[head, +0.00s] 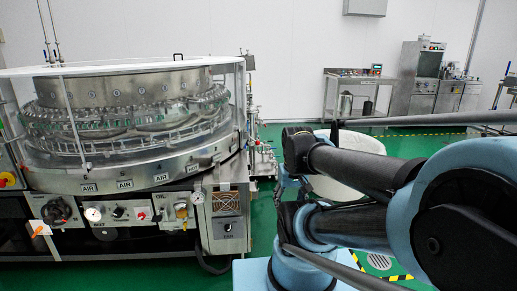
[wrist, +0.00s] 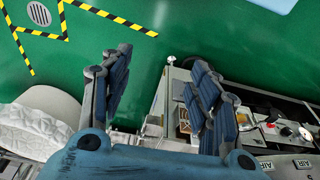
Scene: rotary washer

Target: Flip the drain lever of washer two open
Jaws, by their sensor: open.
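The rotary washer (head: 130,178) stands on the left in the head view, a round steel drum behind clear panels. Its front panel has gauges, knobs and small switches. I cannot tell which part is the drain lever of washer two. In the wrist view my gripper (wrist: 161,60) is open, with its two blue fingers spread and nothing between them but a view of the machine edge and green floor. In the head view my gripper is largely hidden behind my arm.
Pipes and fittings (head: 262,160) line the washer's right side. A large white round tub (head: 345,180) stands on the floor behind my arm. A steel cabinet (head: 420,80) and side table (head: 352,77) stand at the back wall. Green floor (head: 280,130) is open between.

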